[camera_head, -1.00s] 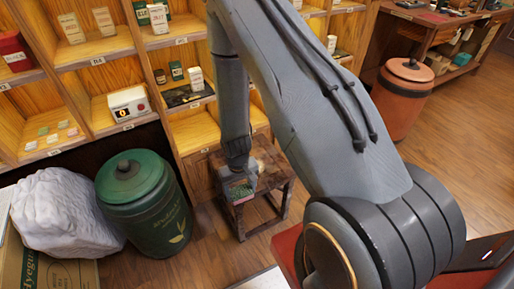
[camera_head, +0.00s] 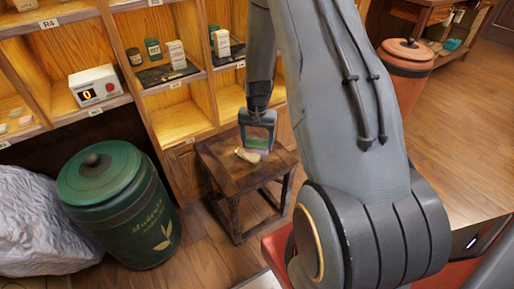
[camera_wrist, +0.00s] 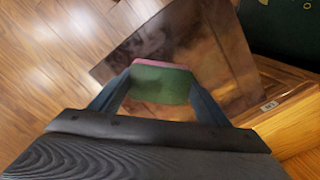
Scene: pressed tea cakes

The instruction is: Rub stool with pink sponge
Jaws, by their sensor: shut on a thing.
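The stool (camera_head: 217,158) is low, dark brown and wooden, with a square top and open legs, in front of the shelves. Its top also shows in the wrist view (camera_wrist: 206,48). My gripper (camera_head: 257,148) is over the right part of the stool top, pointing down. It is shut on the sponge (camera_wrist: 160,85), which shows a green face and a pink far edge. I cannot tell whether the sponge touches the stool. A small pale beige thing (camera_head: 243,155) lies on the stool top just left of the gripper.
A green lidded canister (camera_head: 118,205) and a pale rock (camera_head: 40,225) stand left of the stool. Wooden shelves (camera_head: 180,120) with small boxes rise behind it. An orange-brown canister (camera_head: 404,75) stands at the back right. Floor in front of the stool is clear.

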